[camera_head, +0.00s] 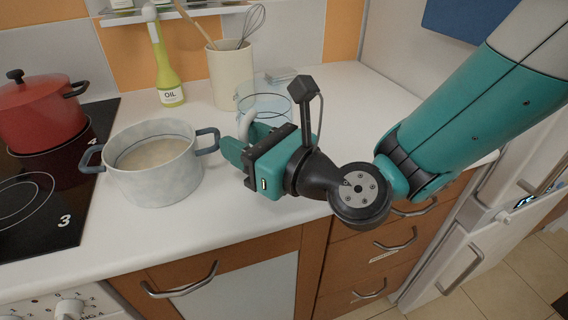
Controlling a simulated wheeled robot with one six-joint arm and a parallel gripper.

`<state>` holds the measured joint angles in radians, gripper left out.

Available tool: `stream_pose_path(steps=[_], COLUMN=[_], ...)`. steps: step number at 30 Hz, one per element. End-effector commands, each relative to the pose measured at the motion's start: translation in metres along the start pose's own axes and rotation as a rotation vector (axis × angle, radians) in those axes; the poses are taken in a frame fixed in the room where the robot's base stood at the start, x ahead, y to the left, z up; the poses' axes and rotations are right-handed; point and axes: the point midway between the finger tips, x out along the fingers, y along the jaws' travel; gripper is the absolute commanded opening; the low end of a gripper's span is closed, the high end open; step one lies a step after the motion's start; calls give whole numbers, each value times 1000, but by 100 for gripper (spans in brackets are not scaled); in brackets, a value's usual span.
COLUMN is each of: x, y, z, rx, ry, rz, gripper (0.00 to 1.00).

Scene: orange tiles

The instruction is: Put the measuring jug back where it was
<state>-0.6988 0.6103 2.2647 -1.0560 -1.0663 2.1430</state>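The measuring jug (264,103) is a clear, bluish see-through vessel on the white counter, behind my gripper and right of the grey pot. It looks upright. A pale curved handle (247,121) shows at its near left side. My gripper (246,143) is at this handle, with its teal fingers on either side of the handle's lower part. The gripper body hides the jug's lower front and base, so I cannot see whether the base touches the counter. I cannot tell whether the fingers press on the handle.
A grey two-handled pot (155,182) stands close left of my gripper. A red pot (38,112) sits on the black hob (40,210). An oil bottle (167,75) and a utensil crock (231,75) with a whisk stand behind. The counter (365,98) right of the jug is mostly clear.

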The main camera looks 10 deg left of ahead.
Motion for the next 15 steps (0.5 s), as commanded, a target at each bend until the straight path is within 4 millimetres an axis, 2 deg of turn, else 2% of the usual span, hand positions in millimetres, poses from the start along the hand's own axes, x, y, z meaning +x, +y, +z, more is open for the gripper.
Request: stream_pose_path(steps=[1,9,15], x=[-10,-76,-88], y=[-1,-1,2], z=[-8,-10,-4], rx=[0,-1,-10], ry=[-2,-4,-14], rz=[-2,-5,13], gripper=[40,40,40])
